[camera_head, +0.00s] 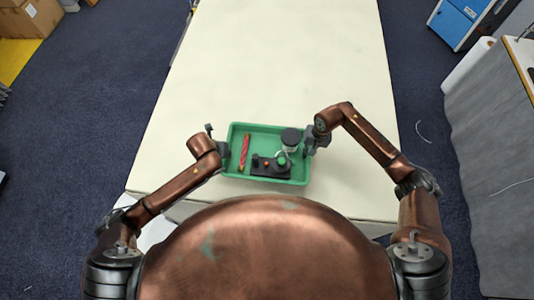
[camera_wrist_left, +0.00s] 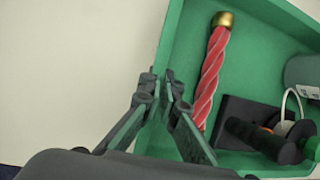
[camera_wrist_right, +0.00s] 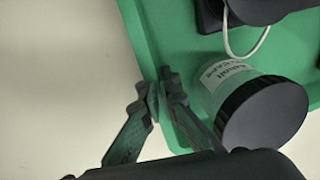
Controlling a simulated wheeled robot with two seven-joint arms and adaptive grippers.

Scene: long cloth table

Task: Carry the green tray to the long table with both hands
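The green tray (camera_head: 236,135) is at the near end of the long cream table (camera_head: 285,60). I cannot tell whether it rests on the cloth or hangs just above it. In it are a red twisted stick (camera_head: 244,152) with a gold end, a black-lidded jar (camera_head: 291,137) and a dark block (camera_head: 270,166) with knobs. My left gripper (camera_head: 221,152) is at the tray's left wall; in the left wrist view its fingers (camera_wrist_left: 163,98) close around that wall. My right gripper (camera_head: 307,146) is at the right wall; in the right wrist view its fingers (camera_wrist_right: 160,92) pinch that wall.
The table is clear beyond the tray. A grey-sided counter (camera_head: 500,130) stands to the right, with a blue cabinet (camera_head: 460,18) behind it. Cardboard boxes (camera_head: 30,15) are at the far left on the blue carpet (camera_head: 70,120).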

